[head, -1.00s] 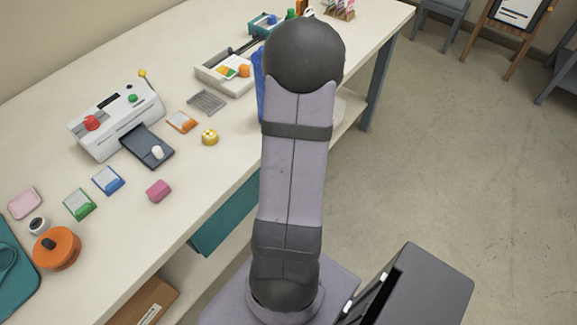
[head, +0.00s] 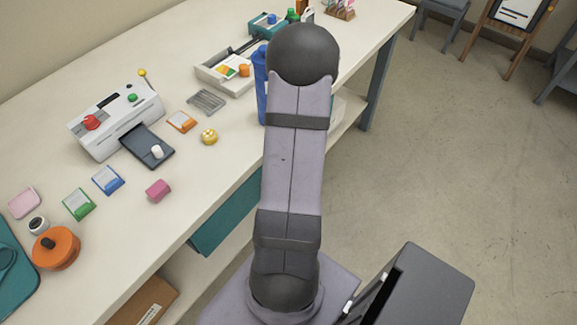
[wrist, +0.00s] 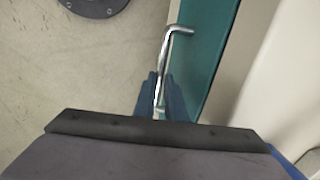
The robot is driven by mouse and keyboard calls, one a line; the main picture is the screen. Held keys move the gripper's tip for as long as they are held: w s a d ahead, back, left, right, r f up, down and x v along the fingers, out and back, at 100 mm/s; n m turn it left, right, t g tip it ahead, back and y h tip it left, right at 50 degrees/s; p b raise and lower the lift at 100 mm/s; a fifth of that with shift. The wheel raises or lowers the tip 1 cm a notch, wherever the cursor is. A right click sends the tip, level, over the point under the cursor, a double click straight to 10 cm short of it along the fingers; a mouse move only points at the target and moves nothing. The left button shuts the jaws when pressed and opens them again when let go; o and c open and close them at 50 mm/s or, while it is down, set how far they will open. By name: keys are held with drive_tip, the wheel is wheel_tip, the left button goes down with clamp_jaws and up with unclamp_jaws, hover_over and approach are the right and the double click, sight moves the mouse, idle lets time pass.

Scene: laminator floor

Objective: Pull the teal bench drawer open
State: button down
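The teal drawer (head: 225,215) sits under the bench top in the head view, its right part hidden behind my arm. In the wrist view its teal front (wrist: 205,60) runs down the picture, with a bent metal bar handle (wrist: 166,50) standing off it. My gripper (wrist: 161,82) has its blue fingers at the handle, one on each side of the bar. The bar passes between the fingertips; I cannot tell whether they press on it. My gripper is hidden in the head view.
The bench top (head: 215,165) holds a white laminator (head: 115,120), several small coloured cards, a pink block (head: 158,190) and an orange round container (head: 56,248). A blue container (head: 261,85) stands partly behind my arm. A cardboard box (head: 145,300) is below the bench.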

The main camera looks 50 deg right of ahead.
drive_tip(key=s+b, duration=0.3)
drive_tip(key=s, duration=1)
drive_tip(key=shift+s, duration=0.15)
drive_tip(key=c, duration=1.8)
unclamp_jaws()
drive_tip(key=shift+s+r+p, duration=0.1)
drive_tip(key=shift+s+r, duration=0.1)
drive_tip(key=shift+r, duration=1)
drive_tip(key=shift+s+r+p, duration=0.15)
drive_tip(key=shift+s+r, duration=0.1)
drive_tip(key=shift+r, duration=1)
drive_tip(key=shift+s+r+p, duration=0.1)
drive_tip(key=shift+s+r, duration=0.1)
drive_tip(key=shift+r, duration=1)
